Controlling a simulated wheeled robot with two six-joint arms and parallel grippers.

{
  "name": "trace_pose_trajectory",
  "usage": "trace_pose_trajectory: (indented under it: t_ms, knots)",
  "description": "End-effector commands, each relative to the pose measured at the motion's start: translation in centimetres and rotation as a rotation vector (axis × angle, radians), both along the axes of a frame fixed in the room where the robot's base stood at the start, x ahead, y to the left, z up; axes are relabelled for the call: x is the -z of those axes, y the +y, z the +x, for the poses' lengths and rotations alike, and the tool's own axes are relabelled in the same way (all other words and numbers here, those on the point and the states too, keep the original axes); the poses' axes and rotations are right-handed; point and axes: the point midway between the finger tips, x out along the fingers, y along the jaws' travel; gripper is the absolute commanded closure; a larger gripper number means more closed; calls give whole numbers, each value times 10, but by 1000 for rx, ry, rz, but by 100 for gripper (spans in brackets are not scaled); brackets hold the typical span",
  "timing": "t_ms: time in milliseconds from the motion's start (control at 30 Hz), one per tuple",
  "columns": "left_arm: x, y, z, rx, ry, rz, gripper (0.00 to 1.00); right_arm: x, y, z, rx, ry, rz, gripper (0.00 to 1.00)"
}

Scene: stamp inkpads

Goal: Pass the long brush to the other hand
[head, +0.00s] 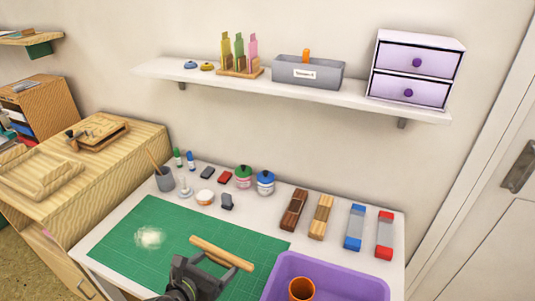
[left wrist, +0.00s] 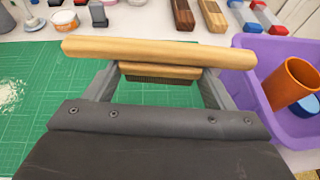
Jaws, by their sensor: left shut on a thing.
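The long brush (head: 222,254) has a pale wooden bar and lies slantwise over the green mat in the head view. In the left wrist view the brush (left wrist: 158,50) spans most of the picture, with a shorter wooden block and dark bristles below the bar. My left gripper (head: 212,262) is shut on the brush near its middle; its fingers also show in the left wrist view (left wrist: 157,80), one at each side of the bristle block. The brush seems held above the mat. My right gripper is in neither view.
A purple tray (head: 345,278) with an orange cup (head: 302,289) stands to the right of the brush. White powder (head: 150,237) lies on the green mat (head: 120,255). Jars, small blocks and stamps line the table's back. A shelf (head: 300,92) hangs above.

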Motion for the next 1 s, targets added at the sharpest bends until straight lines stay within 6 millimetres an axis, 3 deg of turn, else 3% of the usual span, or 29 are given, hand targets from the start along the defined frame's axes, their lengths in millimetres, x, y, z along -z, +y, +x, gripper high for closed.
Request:
trace_pose_trajectory:
  t_ms: [100, 300, 600, 800, 1000]
  knots:
    - [-23, 20, -1, 49, -7, 12, 46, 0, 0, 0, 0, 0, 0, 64]
    - [-63, 43, -11, 160, -5, 13, 46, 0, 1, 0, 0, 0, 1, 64]
    - [-119, 56, -40, 362, 0, 11, 46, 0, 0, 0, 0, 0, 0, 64]
    - [-142, 57, -61, 465, 0, 5, 46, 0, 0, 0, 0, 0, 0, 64]
    - [-149, 56, -70, 505, 0, 1, 46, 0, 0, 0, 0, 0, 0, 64]
